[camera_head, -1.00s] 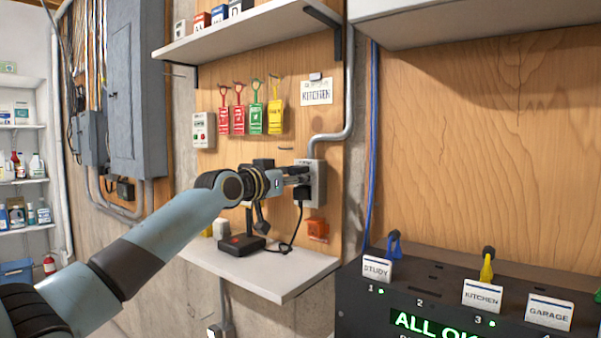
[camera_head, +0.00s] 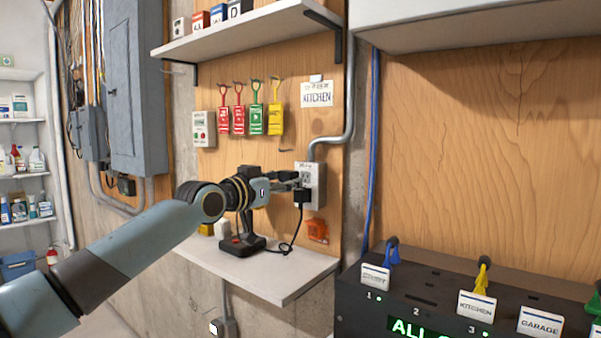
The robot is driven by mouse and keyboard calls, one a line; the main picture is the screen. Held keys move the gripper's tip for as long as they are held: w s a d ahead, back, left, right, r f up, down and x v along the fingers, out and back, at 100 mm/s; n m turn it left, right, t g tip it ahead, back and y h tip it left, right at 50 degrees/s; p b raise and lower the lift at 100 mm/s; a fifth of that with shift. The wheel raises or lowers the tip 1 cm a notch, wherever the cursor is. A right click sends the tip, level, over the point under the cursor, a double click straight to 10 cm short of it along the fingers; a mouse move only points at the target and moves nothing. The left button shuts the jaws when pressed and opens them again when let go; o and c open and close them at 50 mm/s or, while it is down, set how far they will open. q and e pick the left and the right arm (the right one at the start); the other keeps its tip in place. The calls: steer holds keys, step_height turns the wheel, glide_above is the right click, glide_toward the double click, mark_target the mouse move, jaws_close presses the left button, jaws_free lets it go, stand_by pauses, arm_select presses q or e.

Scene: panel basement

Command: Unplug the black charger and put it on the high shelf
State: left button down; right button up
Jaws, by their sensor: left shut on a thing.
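The black charger (camera_head: 302,196) is at the grey outlet box (camera_head: 318,184) on the plywood wall. My left gripper (camera_head: 293,180) is at the outlet from the left, shut on the charger. The fingertips are small and partly hidden, and I cannot tell whether the prongs are still in the socket. The high shelf (camera_head: 262,36) is above, white, with several small boxes on its left part; its right part is bare. My right gripper is not in view.
The black device (camera_head: 241,245) stands on the low white shelf (camera_head: 285,275). Red, green and yellow tags (camera_head: 256,118) hang between the shelves. A conduit (camera_head: 347,100) runs up beside the outlet. A black panel with labelled slots (camera_head: 420,290) is at lower right.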

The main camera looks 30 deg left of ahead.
arm_select(q)
steer(key=shift+s+r+p, duration=0.1)
steer(key=shift+s+p, duration=0.5)
steer(key=shift+s, duration=0.05)
